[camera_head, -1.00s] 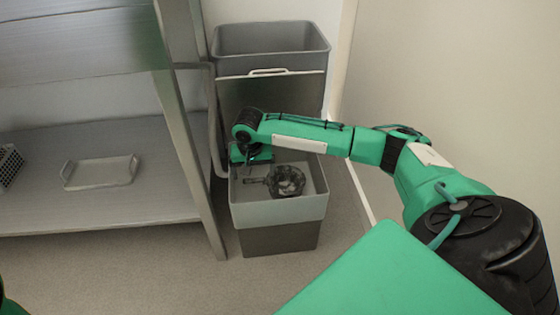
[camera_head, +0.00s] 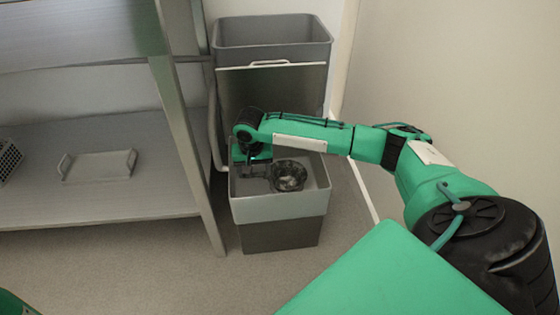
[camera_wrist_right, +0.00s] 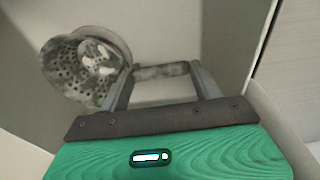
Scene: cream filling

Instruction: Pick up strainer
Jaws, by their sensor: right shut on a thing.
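The strainer is a perforated metal bowl (camera_head: 289,176) with a short handle. It is inside the open grey bin (camera_head: 280,208), near its upper part, and looks dark in the head view. In the right wrist view the strainer (camera_wrist_right: 78,75) is at upper left, its bowl tilted, with pale patches inside. My right gripper (camera_head: 255,172) reaches into the bin at the bowl's left side. In the right wrist view its fingers (camera_wrist_right: 162,80) are at either end of the strainer's handle (camera_wrist_right: 162,71), shut on it. Whether the bowl touches the bin is unclear. My left gripper is out of view.
A taller grey bin (camera_head: 272,32) stands behind the front bin. A metal shelf unit (camera_head: 100,205) is at left, its post close to the bins. A tray (camera_head: 98,166) and a perforated basket (camera_head: 8,162) lie on it. A wall is close at right.

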